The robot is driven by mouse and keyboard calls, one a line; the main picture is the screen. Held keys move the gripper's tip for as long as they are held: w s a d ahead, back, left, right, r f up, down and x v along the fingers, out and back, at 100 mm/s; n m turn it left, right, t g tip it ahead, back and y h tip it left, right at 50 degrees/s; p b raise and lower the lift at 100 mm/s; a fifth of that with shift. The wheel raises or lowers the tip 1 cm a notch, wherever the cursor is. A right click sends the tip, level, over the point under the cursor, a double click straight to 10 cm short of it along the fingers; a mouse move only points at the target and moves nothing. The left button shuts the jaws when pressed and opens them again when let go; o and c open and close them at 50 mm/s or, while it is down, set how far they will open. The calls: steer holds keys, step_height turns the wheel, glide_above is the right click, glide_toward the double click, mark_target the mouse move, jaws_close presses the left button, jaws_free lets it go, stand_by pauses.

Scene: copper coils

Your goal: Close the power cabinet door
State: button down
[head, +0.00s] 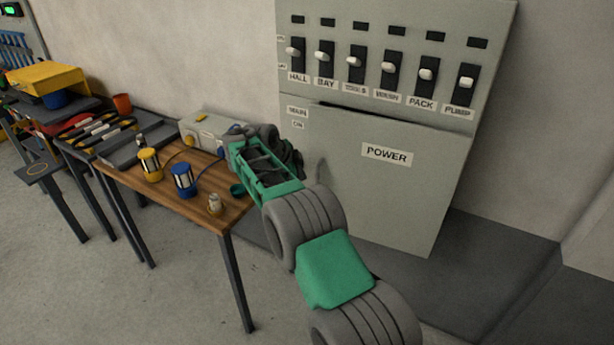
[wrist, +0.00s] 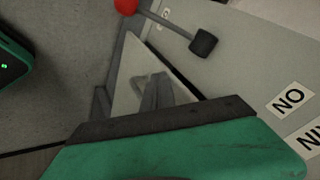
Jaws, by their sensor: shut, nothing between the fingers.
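The grey power cabinet (head: 300,90) stands against the wall. Its lower door (head: 385,195), labelled POWER, shows a dark gap along the top edge, widest toward the left, so it looks slightly ajar. My gripper (head: 290,155) is beside the door's left edge, partly hidden by my green arm; contact cannot be told. In the wrist view the shut fingers (wrist: 155,92) show beyond the green housing, before a pale narrow surface by the cabinet. A lever with a red knob (wrist: 126,5) and black hub (wrist: 203,43) is near them.
Switches with labels line the upper cabinet (head: 390,70). Floor in front of the table is clear.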

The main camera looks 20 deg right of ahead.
steer(key=shift+w+d, duration=0.4)
steer(key=shift+d, duration=0.1)
steer(key=shift+a, duration=0.1)
